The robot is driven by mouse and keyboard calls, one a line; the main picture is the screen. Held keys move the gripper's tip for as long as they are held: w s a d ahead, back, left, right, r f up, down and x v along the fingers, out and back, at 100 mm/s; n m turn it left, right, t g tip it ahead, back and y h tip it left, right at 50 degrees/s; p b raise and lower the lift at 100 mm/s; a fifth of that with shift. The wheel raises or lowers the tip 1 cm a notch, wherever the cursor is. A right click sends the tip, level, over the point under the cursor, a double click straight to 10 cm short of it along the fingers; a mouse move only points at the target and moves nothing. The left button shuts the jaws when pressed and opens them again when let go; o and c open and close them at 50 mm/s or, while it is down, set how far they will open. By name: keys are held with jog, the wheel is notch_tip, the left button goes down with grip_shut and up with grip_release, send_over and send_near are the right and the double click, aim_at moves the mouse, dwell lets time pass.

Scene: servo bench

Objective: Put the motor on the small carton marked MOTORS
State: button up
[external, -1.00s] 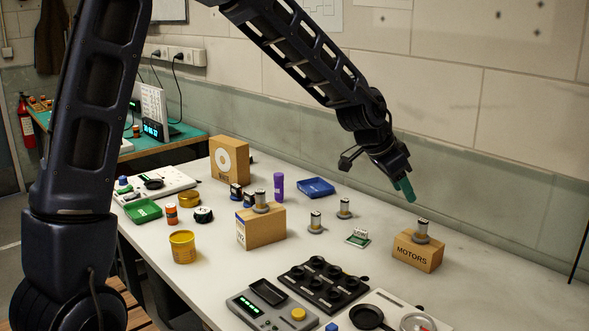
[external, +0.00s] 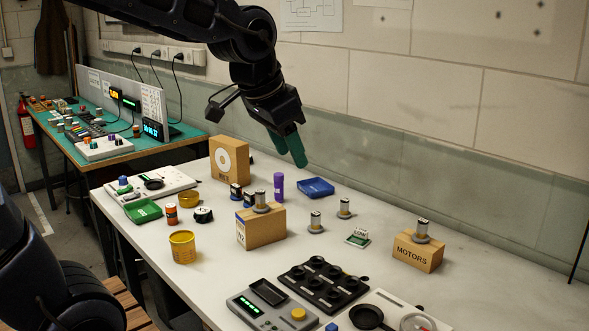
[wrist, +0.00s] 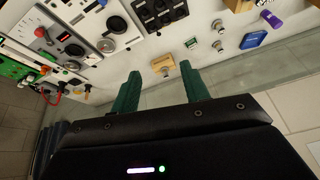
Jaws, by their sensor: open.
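The small carton marked MOTORS (external: 417,253) stands on the right of the bench. A motor (external: 422,230), a silver cylinder on a grey round base, stands upright on its top. Two similar motors stand on the bench, one (external: 315,223) nearer and one (external: 344,209) farther back. Another motor (external: 260,200) is on a larger carton (external: 262,228). My gripper (external: 297,163) is open and empty, high above the back of the bench, left of the MOTORS carton. In the wrist view the MOTORS carton (wrist: 163,66) shows far off between the green fingers.
A blue tray (external: 316,188) and a purple cylinder (external: 278,186) are at the back. A LOW sign (external: 358,238) stands left of the MOTORS carton. A black socketed tray (external: 323,286) and a scale (external: 268,306) are in front. The wall borders the bench's back.

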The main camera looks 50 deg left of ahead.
jog(key=s+a+n, duration=0.2)
jog(key=s+a, duration=0.1)
jog(key=s, duration=1.2)
jog(key=shift+s+a, duration=0.15)
jog(key=shift+a, duration=0.05)
